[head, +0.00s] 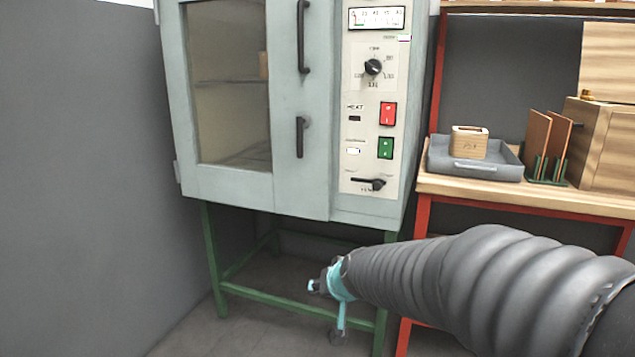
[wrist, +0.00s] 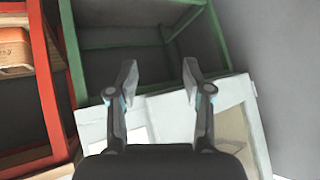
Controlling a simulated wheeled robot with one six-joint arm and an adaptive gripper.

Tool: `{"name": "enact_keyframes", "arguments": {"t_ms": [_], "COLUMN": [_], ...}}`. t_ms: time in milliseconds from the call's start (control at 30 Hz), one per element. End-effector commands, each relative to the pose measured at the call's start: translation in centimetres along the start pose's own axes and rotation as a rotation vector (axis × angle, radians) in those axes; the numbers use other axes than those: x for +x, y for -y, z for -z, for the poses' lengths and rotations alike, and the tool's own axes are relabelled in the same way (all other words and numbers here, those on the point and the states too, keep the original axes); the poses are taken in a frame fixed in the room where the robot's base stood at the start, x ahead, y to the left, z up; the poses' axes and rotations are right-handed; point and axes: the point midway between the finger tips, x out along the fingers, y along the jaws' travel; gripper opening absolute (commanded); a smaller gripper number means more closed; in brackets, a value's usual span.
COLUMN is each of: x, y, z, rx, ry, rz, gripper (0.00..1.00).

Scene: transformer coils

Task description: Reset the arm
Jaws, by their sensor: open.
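My gripper (wrist: 160,85) shows in the wrist view with its two fingers apart and nothing between them. In the head view my arm, in a grey ribbed sleeve, reaches in from the lower right, and its end is low in front of the green stand of the oven. The grey oven (head: 240,184) stands on that green stand (head: 260,297), with its windowed door shut. In the wrist view the oven (wrist: 140,115) and the green stand (wrist: 145,40) appear beyond the fingers. The fingers are hard to make out in the head view.
A red-framed wooden bench (head: 520,196) stands right of the oven. Floor is clear at lower left.

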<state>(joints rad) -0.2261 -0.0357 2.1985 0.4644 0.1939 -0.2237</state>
Motion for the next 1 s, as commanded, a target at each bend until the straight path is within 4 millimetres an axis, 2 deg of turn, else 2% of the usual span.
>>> {"name": "enact_keyframes", "arguments": {"t_ms": [33, 200, 400, 500, 600, 800, 1000], "x": [-2.0, -8.6, -16.0, -19.2, -21.6, -24.5, -25.5], "y": [-0.3, -2.4, -5.6, -7.0, -8.0, -8.6, -8.8], "z": [-1.8, -8.3, -13.8, -15.6, -16.3, -15.8, -15.2], "rx": [-0.007, -0.025, -0.042, -0.053, -0.064, -0.049, -0.036], "ry": [0.064, 0.278, 0.421, 0.44, 0.412, 0.31, 0.275], "rz": [0.003, -0.036, -0.135, -0.184, -0.22, -0.247, -0.257], "gripper": [0.5, 0.5, 0.5, 0.5, 0.5, 0.5, 0.5]}}
